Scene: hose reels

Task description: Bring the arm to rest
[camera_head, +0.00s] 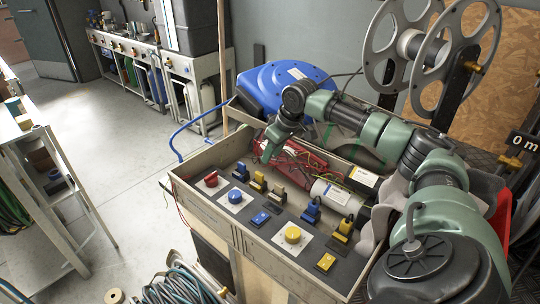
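My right arm, green and black, comes in from the lower right and bends over the back of a wooden control box (240,236). Its gripper (268,154) points down above the back left part of the box, near a red part with wires (298,158). The fingers are small and dark here, so I cannot tell whether they are open or shut. No held thing shows. My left arm and gripper are not in view.
The box holds red, blue and yellow buttons (292,234), several switches and a white cylinder (331,194). A blue reel (284,88) stands behind it, and a large grey reel (458,22) at the back right. A coiled hose (180,288) lies in front. The left floor is mostly clear.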

